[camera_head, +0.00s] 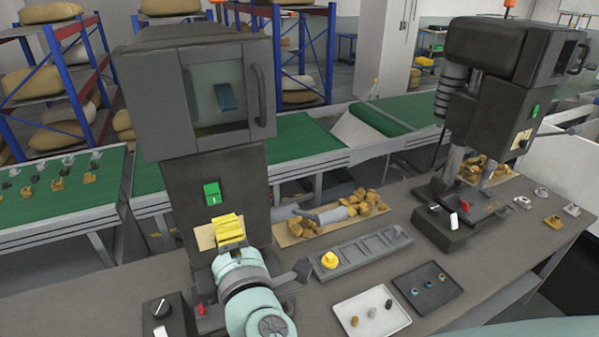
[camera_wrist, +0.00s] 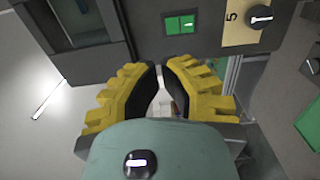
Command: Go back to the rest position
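My gripper (camera_head: 230,229) has yellow ridged fingers. In the head view it is raised in front of the left machine (camera_head: 200,95), just below its green switch (camera_head: 212,193). In the wrist view the gripper (camera_wrist: 162,68) shows two yellow fingers with dark inner pads, separated by a narrow gap. Light background shows through the gap, and I see no object held. The fingers point toward the machine front, where the green switch (camera_wrist: 180,25) and a dial panel (camera_wrist: 250,22) show. My gripper hides part of the panel in the head view.
A grey compartment tray (camera_head: 362,250) holds a yellow part (camera_head: 329,260). A white tray (camera_head: 345,302) and a dark tray (camera_head: 405,285) hold small parts. The right machine (camera_head: 500,90) stands farther along the bench.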

